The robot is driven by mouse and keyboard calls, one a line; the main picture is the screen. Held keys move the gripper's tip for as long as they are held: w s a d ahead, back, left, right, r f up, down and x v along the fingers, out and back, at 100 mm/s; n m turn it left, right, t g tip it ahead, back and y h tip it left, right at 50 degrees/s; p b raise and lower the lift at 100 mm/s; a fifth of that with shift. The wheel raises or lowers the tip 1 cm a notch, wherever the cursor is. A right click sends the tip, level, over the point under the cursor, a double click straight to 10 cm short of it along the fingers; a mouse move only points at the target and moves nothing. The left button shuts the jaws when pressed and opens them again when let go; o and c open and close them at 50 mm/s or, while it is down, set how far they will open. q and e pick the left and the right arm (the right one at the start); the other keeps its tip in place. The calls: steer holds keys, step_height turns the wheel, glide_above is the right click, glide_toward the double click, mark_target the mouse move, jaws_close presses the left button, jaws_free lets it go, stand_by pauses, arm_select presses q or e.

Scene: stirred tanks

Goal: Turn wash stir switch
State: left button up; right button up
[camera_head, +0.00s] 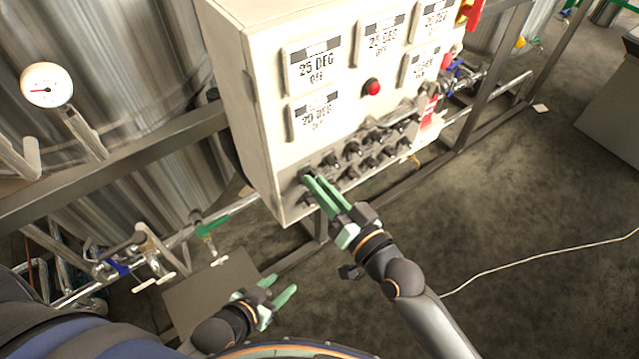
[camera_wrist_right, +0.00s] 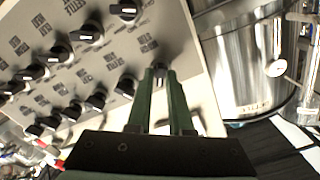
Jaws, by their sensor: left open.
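A white control box (camera_head: 255,110) carries rows of black rotary switches (camera_head: 372,150) along its lower front. In the right wrist view several switches (camera_wrist_right: 60,54) show with small labels, too blurred to tell which is the wash stir switch. My right gripper (camera_head: 307,180) is at the lower left end of the rows. Its green fingers are close together, with one switch knob (camera_wrist_right: 160,70) between the tips, largely hidden by them. My left gripper (camera_head: 279,286) is open and empty, low in the head view, well away from the box.
Large steel tanks (camera_head: 130,60) stand behind the box, with a dial gauge (camera_head: 46,85) at the left. A red button (camera_head: 372,87) sits above the switches. Pipes and a green-handled valve (camera_head: 212,226) lie left of the box. The floor (camera_head: 500,210) to the right is mostly clear, with a thin cable.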

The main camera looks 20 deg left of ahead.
steer(key=o, duration=0.3)
steer(key=b+v, duration=0.1)
steer(key=v, duration=1.1)
steer(key=shift+s+d, duration=0.2)
steer(key=w+d+f+m+h, duration=0.1)
steer(key=d+f+h, duration=0.25)
steer(key=f, duration=0.25)
steer(key=d+f+m+h, duration=0.1)
steer(key=d+f+h, duration=0.25)
steer(key=f, duration=0.25)
steer(key=s+d+f+h, duration=0.1)
steer(key=s+d+f, duration=0.1)
steer(key=d+f, duration=0.1)
steer(key=s+d+f+g+h, duration=0.1)
steer(key=s+d+f+h, duration=0.1)
steer(key=d+f, duration=0.2)
steer(key=s+d+f+h, duration=0.2)
steer(key=d+f, duration=0.2)
steer(key=shift+s+d+f+g, duration=0.2)
steer(key=shift+s+g, duration=0.1)
steer(key=shift+g, duration=0.1)
